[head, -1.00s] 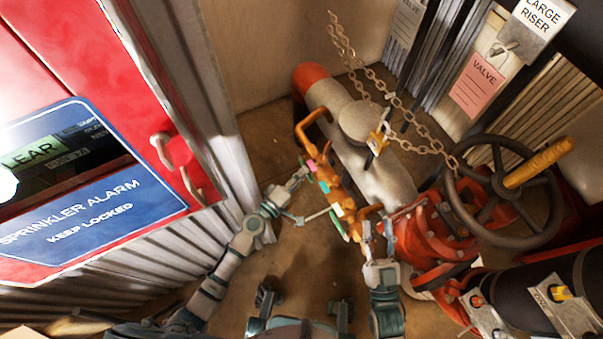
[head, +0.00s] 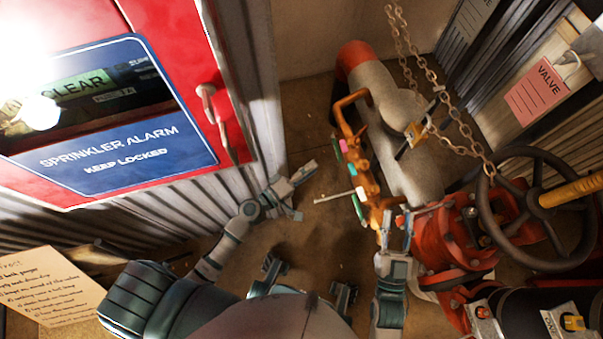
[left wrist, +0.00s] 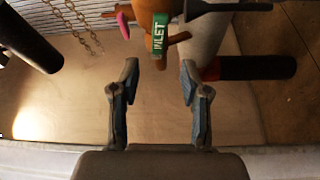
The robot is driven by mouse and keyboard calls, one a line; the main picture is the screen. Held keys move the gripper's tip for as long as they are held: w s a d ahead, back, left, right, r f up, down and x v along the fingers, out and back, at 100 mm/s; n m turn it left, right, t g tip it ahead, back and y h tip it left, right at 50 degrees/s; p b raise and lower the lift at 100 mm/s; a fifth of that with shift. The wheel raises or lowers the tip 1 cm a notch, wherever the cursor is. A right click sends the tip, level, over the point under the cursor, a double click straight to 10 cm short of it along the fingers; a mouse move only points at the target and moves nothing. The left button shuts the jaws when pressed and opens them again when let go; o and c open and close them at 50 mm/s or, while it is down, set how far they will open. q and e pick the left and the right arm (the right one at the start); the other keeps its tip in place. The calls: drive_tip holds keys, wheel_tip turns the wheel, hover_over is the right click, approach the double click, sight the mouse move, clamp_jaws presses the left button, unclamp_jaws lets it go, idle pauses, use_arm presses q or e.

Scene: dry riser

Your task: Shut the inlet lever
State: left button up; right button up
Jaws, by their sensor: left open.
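An orange-brown brass manifold (head: 372,180) with coloured tags stands beside the grey pipe in the head view. A green tag reading INLET (left wrist: 160,34) hangs on it at the top of the left wrist view. A thin pale lever (head: 336,195) sticks out leftward from the manifold; I cannot tell whether it is the inlet lever. My left gripper (head: 303,190) is open and empty, left of the manifold and close to that lever's end. Its open fingers (left wrist: 160,82) point toward the tag, apart from it. My right gripper (head: 396,232) is by the manifold's lower end; its grip is unclear.
A red sprinkler alarm cabinet (head: 175,95) stands left. A grey pipe with a red end (head: 385,100), a hanging chain (head: 445,105) and a red valve with a dark handwheel (head: 530,200) crowd the right. Bare floor (head: 310,130) lies between the cabinet and manifold.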

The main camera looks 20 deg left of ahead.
use_arm(q)
drive_tip(key=shift+v, duration=1.8)
